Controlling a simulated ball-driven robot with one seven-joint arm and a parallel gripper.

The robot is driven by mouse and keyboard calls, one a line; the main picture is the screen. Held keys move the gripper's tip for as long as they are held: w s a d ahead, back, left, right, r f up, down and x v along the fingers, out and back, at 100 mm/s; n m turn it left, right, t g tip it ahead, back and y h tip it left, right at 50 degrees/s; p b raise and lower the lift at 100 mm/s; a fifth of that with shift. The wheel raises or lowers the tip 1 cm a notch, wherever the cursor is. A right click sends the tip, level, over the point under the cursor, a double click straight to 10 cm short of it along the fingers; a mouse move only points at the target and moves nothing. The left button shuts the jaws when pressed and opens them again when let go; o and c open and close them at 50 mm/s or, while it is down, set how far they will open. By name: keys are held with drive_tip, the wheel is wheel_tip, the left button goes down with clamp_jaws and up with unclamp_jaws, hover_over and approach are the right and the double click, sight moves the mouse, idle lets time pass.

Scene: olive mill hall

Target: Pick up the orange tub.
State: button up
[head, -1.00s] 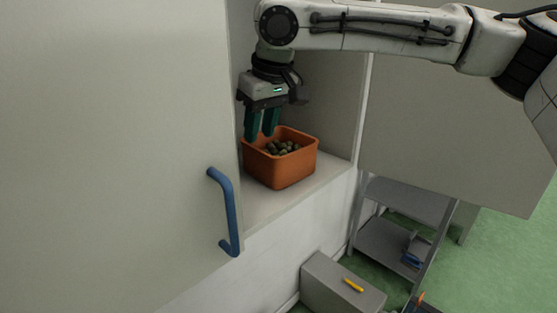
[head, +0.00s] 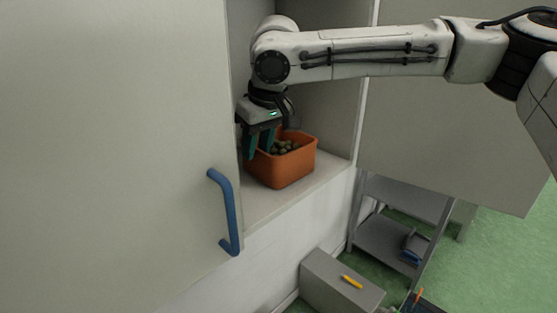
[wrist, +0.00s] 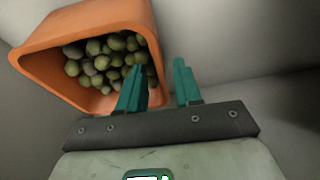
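The orange tub (head: 284,170) stands upright on a pale shelf in an open cabinet and holds several green olives. It also shows in the wrist view (wrist: 45,70), upper left, with olives inside. My gripper (head: 260,151) points down at the tub's left side in the head view. In the wrist view my gripper (wrist: 158,80) has its two teal fingers apart, with the tub's wall between them. One finger is over the inside of the tub and the other is outside. I cannot tell whether either finger touches the wall.
A cabinet door with a blue handle (head: 225,212) stands on the left, close to my gripper. Cabinet walls enclose the shelf (head: 262,205). Below are a grey box (head: 330,285) with a yellow item (head: 352,282) on it and a grey rack (head: 390,240).

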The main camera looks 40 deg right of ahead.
drive_tip(key=shift+f, duration=0.1)
idle(0.3)
clamp_jaws()
drive_tip(key=shift+f, duration=0.1)
idle(1.2)
